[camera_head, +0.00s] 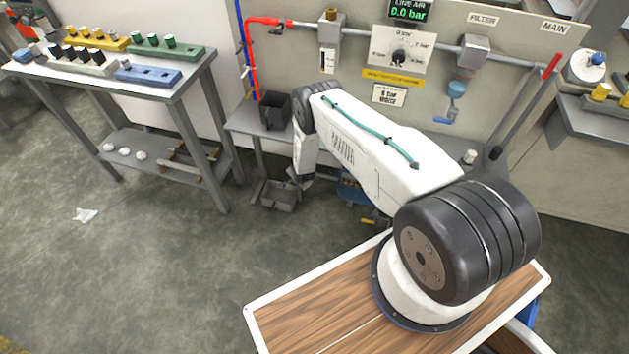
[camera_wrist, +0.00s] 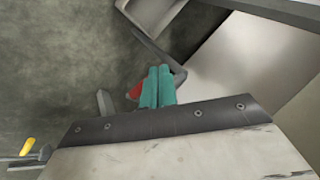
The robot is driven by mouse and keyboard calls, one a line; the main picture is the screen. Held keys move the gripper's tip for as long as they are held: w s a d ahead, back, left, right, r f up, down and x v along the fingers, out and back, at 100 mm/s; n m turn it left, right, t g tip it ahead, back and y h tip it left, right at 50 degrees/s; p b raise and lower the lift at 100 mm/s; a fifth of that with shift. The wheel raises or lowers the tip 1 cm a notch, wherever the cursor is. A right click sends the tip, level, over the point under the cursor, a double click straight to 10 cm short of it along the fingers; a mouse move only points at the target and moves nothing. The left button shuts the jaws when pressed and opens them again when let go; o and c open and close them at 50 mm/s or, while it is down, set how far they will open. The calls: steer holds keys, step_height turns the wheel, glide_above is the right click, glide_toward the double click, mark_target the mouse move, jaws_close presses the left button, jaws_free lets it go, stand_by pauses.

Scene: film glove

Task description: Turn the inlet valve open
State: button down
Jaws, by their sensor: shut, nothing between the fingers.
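No part is labelled as an inlet valve in the head view. A red-handled lever (camera_head: 551,66) sits on the pipe under the MAIN sign at the right of the wall panel. A red hose (camera_head: 254,60) with a dark fitting joins the pipe's left end. The display reads 0.0 bar. My gripper shows teal fingers (camera_wrist: 158,72) pressed together in the wrist view, with nothing seen between them. A small red piece (camera_wrist: 134,92) shows beside them; I cannot tell whether they touch. In the head view my arm hangs down in front of the bench, well left of the red-handled lever.
A gauge plate (camera_head: 403,48) and a filter with a blue bowl (camera_head: 456,90) are on the panel. A black bin (camera_head: 275,109) stands on the bench's left end. A grey bin (camera_head: 280,196) is low by the bench. A side table (camera_head: 186,88) stands left; floor between is open.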

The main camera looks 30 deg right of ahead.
steer(key=shift+w+a+f, duration=0.25)
steer(key=shift+a+f, duration=0.15)
steer(key=shift+f, duration=0.25)
steer(key=shift+d, duration=0.2)
stand_by(0.3)
steer(key=a+r, duration=0.9)
steer(key=shift+w+a, duration=0.2)
steer(key=shift+a, duration=0.15)
stand_by(0.3)
